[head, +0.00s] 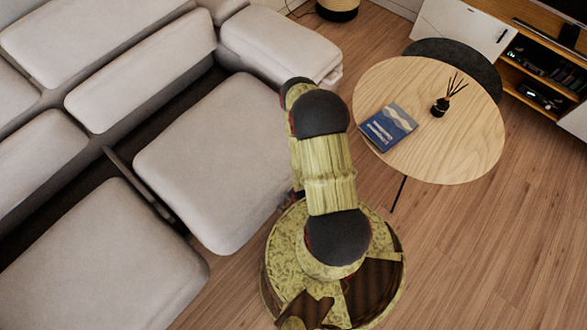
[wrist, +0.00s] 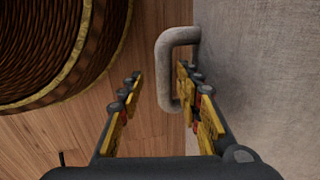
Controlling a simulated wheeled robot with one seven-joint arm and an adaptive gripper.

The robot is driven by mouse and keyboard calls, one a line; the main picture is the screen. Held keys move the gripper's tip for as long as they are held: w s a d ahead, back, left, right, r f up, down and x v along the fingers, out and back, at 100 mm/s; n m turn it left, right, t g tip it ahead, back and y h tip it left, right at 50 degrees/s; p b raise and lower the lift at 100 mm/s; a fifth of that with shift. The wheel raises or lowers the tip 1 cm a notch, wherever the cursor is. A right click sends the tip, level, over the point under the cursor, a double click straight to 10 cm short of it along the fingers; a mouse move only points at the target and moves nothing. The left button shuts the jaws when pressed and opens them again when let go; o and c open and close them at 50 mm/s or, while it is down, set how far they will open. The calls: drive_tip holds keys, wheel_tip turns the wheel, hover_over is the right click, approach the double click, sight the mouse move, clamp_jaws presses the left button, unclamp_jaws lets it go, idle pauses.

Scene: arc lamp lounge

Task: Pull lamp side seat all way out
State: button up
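The lamp side seat (head: 215,160) is the light grey sofa seat next to the far armrest (head: 280,45). A dark gap shows between it and the back cushions, and its front stands out past the armrest. In the wrist view its grey fabric face (wrist: 265,70) fills the right side, with a pale loop handle (wrist: 166,75) on it. My gripper (wrist: 158,80) is open at the handle. Its left finger is outside the handle's bar, with a gap; its right finger is at the loop's inner side. Contact cannot be told. In the head view my arm hides the gripper and handle.
Another grey seat (head: 90,265) lies to the left. A round wooden table (head: 450,150) with a blue book (head: 388,128) and a reed diffuser (head: 440,106) stands at right, near my arm. Bare wood floor (head: 480,250) lies at lower right.

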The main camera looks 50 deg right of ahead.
drive_tip(key=shift+r, duration=0.1)
wheel_tip(320, 180, up, 12)
drive_tip(key=s, duration=0.2)
drive_tip(key=shift+s+f, duration=0.2)
idle(0.7)
